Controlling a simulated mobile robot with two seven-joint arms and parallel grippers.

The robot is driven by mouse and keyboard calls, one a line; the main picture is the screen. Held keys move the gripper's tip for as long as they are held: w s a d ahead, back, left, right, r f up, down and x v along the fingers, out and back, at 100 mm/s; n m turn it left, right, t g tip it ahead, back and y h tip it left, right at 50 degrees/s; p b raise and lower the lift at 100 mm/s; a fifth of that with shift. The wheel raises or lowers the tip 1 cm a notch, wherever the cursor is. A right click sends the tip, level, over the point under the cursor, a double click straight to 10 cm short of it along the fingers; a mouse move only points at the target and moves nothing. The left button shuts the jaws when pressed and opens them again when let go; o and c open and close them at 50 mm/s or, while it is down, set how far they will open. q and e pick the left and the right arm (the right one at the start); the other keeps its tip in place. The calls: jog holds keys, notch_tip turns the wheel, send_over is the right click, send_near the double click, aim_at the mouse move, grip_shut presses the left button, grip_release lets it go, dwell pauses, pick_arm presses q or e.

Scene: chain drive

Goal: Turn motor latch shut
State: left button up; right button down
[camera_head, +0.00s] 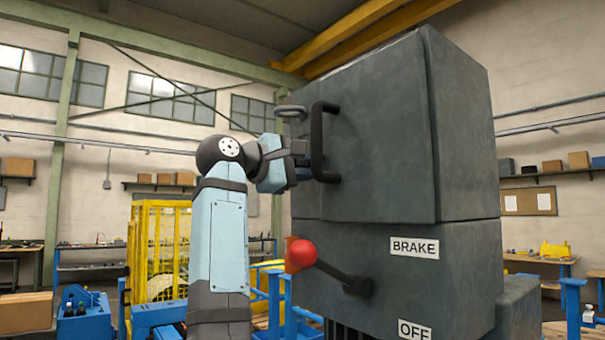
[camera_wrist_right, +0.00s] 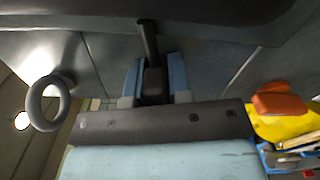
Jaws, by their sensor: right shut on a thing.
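A large grey cabinet (camera_head: 372,130) has a black bar handle (camera_head: 318,125) on its left face. My right gripper (camera_head: 312,162) is at the lower part of this handle. In the right wrist view my gripper (camera_wrist_right: 154,85) is shut on the dark handle bar (camera_wrist_right: 149,42), between its two light-blue fingers. A grey ring (camera_head: 291,112) sticks out of the cabinet above the gripper; it also shows in the right wrist view (camera_wrist_right: 64,103). I cannot tell whether the ring is the motor latch. My left gripper is not in view.
A brake lever with a red ball (camera_head: 302,253) sticks out below the gripper, near a BRAKE label (camera_head: 414,247). An OFF label (camera_head: 414,330) is lower down. A yellow cage (camera_head: 160,250) and blue frames stand behind to the left.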

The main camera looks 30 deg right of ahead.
jog(key=shift+m+b, duration=0.3)
jog(key=shift+m, duration=1.3)
jog(key=c, duration=1)
grip_release()
jog(key=shift+c, duration=0.2)
jog(key=shift+a+f, duration=0.1)
jog(key=shift+a, duration=0.35)
jog(key=s+a+b, duration=0.2)
jog(key=a, duration=1)
jog(key=shift+a+b, duration=0.35)
jog(key=shift+a, duration=0.05)
